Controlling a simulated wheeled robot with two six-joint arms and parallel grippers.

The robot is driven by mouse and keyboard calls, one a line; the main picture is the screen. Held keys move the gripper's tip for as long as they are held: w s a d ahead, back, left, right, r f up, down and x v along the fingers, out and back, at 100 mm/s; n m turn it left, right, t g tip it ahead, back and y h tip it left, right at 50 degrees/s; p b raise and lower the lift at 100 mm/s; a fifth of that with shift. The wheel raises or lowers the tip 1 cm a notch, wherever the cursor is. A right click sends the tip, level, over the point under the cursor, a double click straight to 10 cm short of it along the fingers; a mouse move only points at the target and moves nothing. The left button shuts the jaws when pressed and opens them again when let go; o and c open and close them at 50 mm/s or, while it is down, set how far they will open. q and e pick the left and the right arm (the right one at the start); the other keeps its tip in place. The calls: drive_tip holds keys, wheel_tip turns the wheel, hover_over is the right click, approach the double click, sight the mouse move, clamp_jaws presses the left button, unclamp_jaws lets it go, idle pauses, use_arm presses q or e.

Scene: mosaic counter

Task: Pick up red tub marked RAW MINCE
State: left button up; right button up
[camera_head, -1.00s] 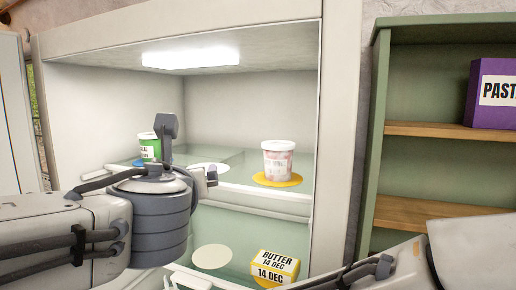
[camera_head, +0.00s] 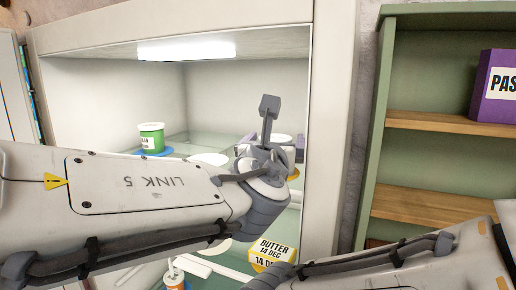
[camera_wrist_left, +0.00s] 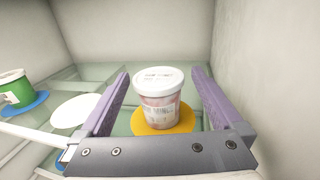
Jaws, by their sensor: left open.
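A tub (camera_wrist_left: 160,100) with a white lid and pinkish-red contents stands upright on a yellow disc (camera_wrist_left: 150,127) on a glass shelf of the fridge. Its label is too blurred to read. My left gripper (camera_wrist_left: 163,74) is open, with its purple fingers on either side of the tub and the tub between them. In the head view, my left gripper (camera_head: 276,143) and wrist hide most of the tub, leaving part of its white lid (camera_head: 284,138) showing. My right gripper is not in view; only my right arm shows at the lower right.
A green tub (camera_head: 151,137) stands on a blue disc to the left on the same shelf. An empty white disc (camera_wrist_left: 76,111) lies between them. A yellow butter pack (camera_head: 270,257) is lower down. The fridge's right wall is close to my left gripper.

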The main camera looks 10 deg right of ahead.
sight(277, 133)
use_arm(q)
drive_tip(key=p+x, duration=0.2)
drive_tip(key=x, duration=0.3)
drive_tip(key=shift+a+r+p, duration=0.1)
drive_tip(key=shift+p, duration=0.3)
drive_tip(key=shift+w, duration=0.3)
drive_tip(key=c, duration=1.2)
drive_tip(key=shift+c, duration=0.6)
